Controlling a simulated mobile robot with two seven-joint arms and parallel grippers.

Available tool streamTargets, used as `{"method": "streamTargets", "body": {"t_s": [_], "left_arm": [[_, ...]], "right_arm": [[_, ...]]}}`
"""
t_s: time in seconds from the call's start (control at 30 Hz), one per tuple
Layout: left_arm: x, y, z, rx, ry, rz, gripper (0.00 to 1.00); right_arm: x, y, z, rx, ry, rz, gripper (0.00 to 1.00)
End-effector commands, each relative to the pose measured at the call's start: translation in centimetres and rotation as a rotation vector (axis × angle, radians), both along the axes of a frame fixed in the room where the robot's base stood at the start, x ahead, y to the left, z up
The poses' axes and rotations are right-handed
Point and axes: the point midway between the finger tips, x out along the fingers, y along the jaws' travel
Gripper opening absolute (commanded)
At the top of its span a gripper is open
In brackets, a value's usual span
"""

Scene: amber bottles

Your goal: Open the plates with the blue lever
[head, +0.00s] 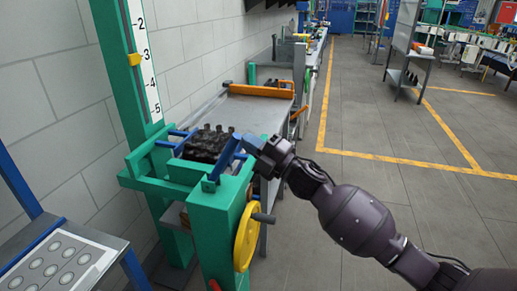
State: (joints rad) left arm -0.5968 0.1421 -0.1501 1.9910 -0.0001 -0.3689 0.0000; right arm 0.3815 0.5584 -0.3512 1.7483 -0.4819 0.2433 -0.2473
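The blue lever (225,158) stands tilted on the front right corner of a green press frame (213,200). My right gripper (255,145) is at the lever's upper end, reaching in from the right. It overlaps the lever's tip in the picture; whether the fingers are closed around it is too small to tell. Blue bars (180,133), possibly part of the plates, lie at the left of the frame's top. A dark, lumpy block (208,144) sits between them and the lever. My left gripper is not in view.
A grey workbench (250,112) with an orange bar (262,91) stands behind. A blue-framed table (60,265) is at the lower left.

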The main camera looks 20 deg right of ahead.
Motion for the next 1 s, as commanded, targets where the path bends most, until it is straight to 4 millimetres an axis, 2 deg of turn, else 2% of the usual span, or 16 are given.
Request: {"method": "streamTargets", "body": {"t_s": [0.03,0.1,0.43,0.7,1.0], "left_arm": [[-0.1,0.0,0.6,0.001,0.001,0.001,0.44],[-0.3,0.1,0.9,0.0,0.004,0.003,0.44],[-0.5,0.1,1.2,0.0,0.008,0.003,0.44],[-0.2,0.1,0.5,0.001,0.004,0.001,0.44],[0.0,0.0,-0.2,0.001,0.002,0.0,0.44]], "right_arm": [[0.6,0.5,0.9,0.002,-0.003,0.002,0.0],[1.3,1.3,1.6,0.001,-0.005,0.003,0.0],[4.5,5.9,3.7,0.002,-0.004,0.002,0.0],[6.7,9.2,4.1,0.002,-0.001,0.002,0.0],[8.2,11.4,4.1,0.001,0.0,0.001,0.0]]}}
